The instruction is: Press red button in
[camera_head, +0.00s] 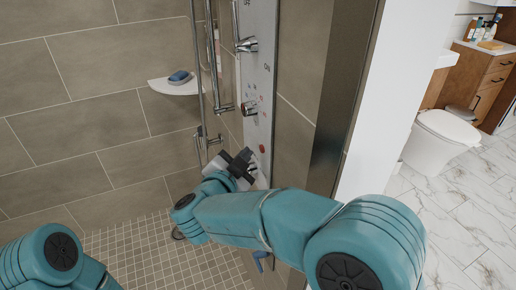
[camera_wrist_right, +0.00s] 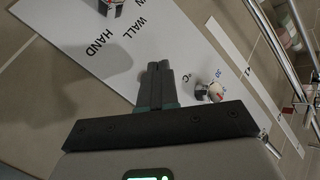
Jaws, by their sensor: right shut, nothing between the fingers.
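The red button (camera_head: 262,149) is a small red spot low on the white shower panel (camera_head: 262,55) in the head view. My right gripper (camera_head: 250,164) is just left of and below the button, close to the panel; I cannot tell whether it touches. In the right wrist view the two dark fingers (camera_wrist_right: 159,73) lie together, shut and empty, over the white panel (camera_wrist_right: 75,40) with its black lettering. My left gripper is out of view.
A corner shelf (camera_head: 175,86) holds a blue item. A dark-edged partition (camera_head: 345,90) rises right of the panel. A toilet (camera_head: 442,138) stands beyond it.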

